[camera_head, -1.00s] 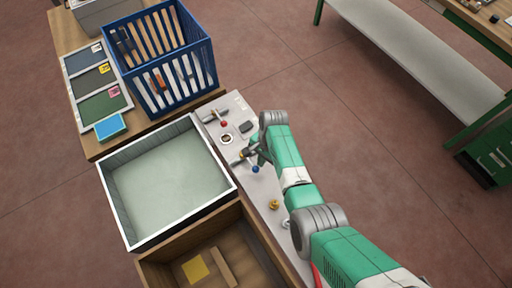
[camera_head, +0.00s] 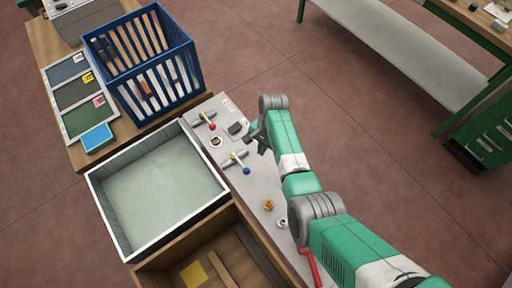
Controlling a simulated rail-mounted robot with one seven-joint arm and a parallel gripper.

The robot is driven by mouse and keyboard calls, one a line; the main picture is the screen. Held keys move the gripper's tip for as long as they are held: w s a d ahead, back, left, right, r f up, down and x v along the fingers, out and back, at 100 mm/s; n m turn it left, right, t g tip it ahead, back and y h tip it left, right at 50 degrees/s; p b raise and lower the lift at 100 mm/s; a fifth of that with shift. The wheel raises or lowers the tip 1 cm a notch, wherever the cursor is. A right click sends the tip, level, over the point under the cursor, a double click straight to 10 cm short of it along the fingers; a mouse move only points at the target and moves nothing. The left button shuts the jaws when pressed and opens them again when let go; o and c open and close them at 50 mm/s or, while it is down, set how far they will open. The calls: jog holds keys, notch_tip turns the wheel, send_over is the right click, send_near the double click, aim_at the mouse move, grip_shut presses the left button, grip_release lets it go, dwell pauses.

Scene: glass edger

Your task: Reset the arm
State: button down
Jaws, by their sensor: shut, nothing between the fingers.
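My arm, green and grey, reaches in from the lower right over the grey control panel (camera_head: 230,182). My gripper (camera_head: 254,137) is small and dark in this view, shut and empty. It hangs at the panel's right side, just right of the dark block and above and to the right of the blue-knobbed lever (camera_head: 246,170). It looks apart from the lever. A red-knobbed lever (camera_head: 212,126) sits further up the panel.
A white-rimmed basin (camera_head: 160,190) and a wooden box (camera_head: 165,279) lie left of the panel. A blue slatted crate (camera_head: 150,65) and sorting trays (camera_head: 80,90) stand on the wooden table. A brass knob (camera_head: 268,205) and red handle (camera_head: 310,265) are near my arm.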

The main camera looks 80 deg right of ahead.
jog(key=v, duration=0.7)
jog(key=shift+a+r, duration=0.25)
jog(key=shift+r, duration=0.05)
